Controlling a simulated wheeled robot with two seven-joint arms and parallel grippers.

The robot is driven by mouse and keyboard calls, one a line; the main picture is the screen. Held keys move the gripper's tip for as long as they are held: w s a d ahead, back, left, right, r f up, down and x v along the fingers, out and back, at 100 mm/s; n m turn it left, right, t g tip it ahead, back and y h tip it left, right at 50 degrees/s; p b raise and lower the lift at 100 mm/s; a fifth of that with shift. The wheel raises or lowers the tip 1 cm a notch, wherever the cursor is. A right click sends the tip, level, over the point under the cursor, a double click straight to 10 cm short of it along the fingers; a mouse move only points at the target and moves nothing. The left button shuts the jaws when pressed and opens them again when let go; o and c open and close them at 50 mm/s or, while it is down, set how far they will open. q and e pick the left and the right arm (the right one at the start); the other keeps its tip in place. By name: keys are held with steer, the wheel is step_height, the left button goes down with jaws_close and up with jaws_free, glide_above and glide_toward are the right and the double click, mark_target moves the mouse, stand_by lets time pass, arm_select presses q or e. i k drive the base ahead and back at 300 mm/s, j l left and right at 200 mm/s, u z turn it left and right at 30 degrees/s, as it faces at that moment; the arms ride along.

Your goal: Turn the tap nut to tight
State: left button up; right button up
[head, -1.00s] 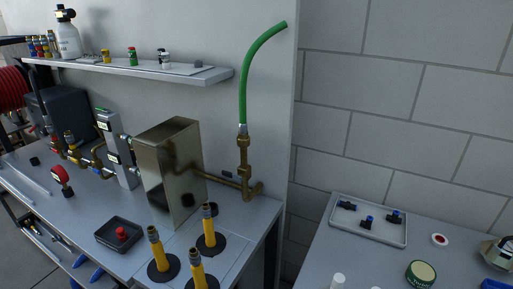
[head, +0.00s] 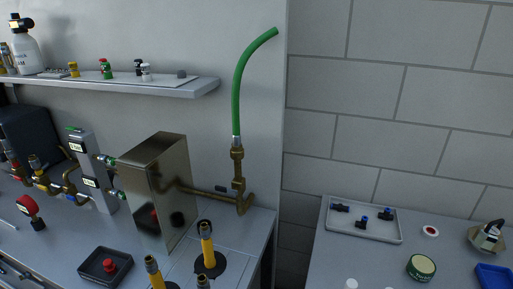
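A green hose (head: 239,85) rises from a brass fitting (head: 238,160) against the wall in the head view. The fitting stands upright on a brass elbow (head: 243,202). A brass pipe (head: 205,192) runs from this elbow left to a shiny metal box (head: 160,190). I cannot tell which part is the tap nut, or how tight any nut is. Neither of my grippers is in view.
Yellow posts with metal tips (head: 207,245) stand on the bench front. A black tray with a red knob (head: 106,268) is left of them. A grey tray (head: 362,220) with black fittings lies on the right bench.

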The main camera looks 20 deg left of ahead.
mark_target(236, 156)
steer(key=j+z, duration=0.1)
steer(key=j, duration=0.35)
steer(key=k+j+z, duration=0.1)
steer(key=j, duration=0.35)
steer(key=k+j+z, duration=0.1)
steer(key=j, duration=0.3)
steer(key=k+j, duration=0.1)
steer(key=j, duration=0.35)
steer(key=k+j+z, duration=0.15)
steer(key=j, duration=0.3)
steer(key=i, duration=0.05)
